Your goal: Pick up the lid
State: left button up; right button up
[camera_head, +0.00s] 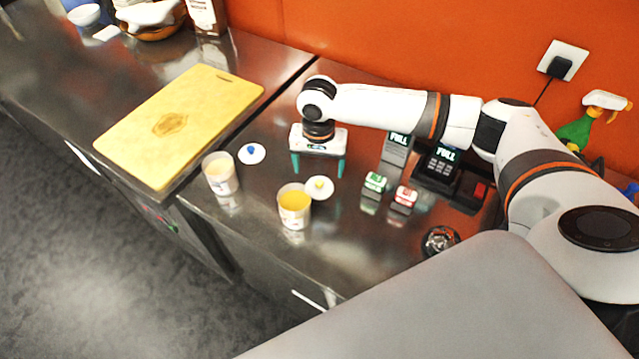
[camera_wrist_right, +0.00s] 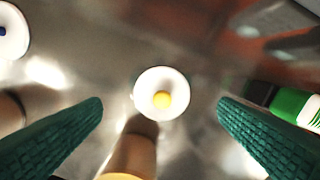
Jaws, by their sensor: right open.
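A white lid with a yellow knob (camera_head: 319,188) lies on the steel counter just behind the cup with yellow contents (camera_head: 294,207). A second white lid with a blue knob (camera_head: 252,153) lies further left, behind a pale cup (camera_head: 220,174). My right gripper (camera_head: 318,172) is open and empty above the counter, its teal fingers pointing down. In the right wrist view the yellow-knob lid (camera_wrist_right: 161,94) lies between the two spread fingers, below them and apart from them. The blue-knob lid (camera_wrist_right: 12,32) is partly cut off at the left edge. My left gripper is not in view.
Small green (camera_head: 375,183) and red (camera_head: 404,198) boxes stand right of the yellow-knob lid. A dark device (camera_head: 438,170) stands behind them. A yellow cutting board (camera_head: 180,120) lies at left. The counter's front edge is close to the cups.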

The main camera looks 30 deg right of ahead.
aim_at(320, 182)
jog(key=shift+s+f+p, duration=0.15)
jog(key=shift+f+p, duration=0.2)
jog(key=shift+f, duration=0.95)
jog(key=shift+s+f+p, duration=0.1)
jog(key=shift+f+p, duration=0.2)
jog(key=shift+f, duration=0.95)
jog(key=shift+c, duration=0.5)
jog(key=c, duration=0.9)
